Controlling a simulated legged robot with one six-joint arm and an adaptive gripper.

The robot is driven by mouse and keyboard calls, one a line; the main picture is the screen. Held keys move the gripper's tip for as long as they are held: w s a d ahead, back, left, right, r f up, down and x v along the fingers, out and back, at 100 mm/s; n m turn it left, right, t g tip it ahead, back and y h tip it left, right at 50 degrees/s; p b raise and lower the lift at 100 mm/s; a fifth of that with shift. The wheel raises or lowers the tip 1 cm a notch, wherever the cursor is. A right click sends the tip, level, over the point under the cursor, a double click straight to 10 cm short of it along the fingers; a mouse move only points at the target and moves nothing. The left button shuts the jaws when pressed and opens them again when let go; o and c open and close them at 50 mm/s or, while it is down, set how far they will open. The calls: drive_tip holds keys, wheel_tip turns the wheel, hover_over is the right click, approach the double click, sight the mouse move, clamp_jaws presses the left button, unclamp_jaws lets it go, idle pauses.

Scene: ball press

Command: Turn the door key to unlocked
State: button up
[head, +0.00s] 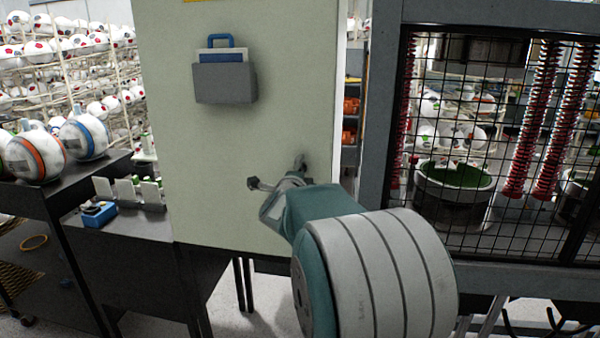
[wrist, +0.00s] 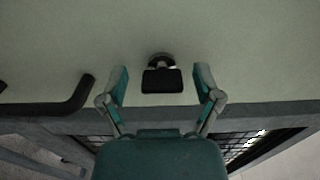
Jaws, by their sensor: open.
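The door key (wrist: 162,80) shows in the wrist view as a black grip in front of a round metal lock (wrist: 160,57) on the pale door panel (head: 230,140). My gripper (wrist: 161,73) is open, with one teal-and-grey finger on each side of the key. Gaps show between the fingers and the key, so neither appears to touch it. In the head view my gripper (head: 278,182) is at the lower right of the panel, and I cannot clearly make out the key there.
A dark bent handle (wrist: 72,100) is left of the gripper in the wrist view. A grey holder (head: 225,84) hangs high on the panel. A mesh-fronted frame (head: 480,150) stands at right. A dark bench (head: 120,225) with a blue object (head: 98,213) is at left.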

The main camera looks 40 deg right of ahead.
clamp_jaws()
drive_tip(key=shift+n, duration=0.5)
drive_tip(key=n, duration=0.3)
drive_tip(key=shift+f+n, duration=0.1)
drive_tip(key=shift+n, duration=0.3)
drive_tip(key=n, duration=0.4)
drive_tip(key=shift+n, duration=0.3)
drive_tip(key=n, duration=0.8)
drive_tip(key=shift+n, duration=0.3)
unclamp_jaws()
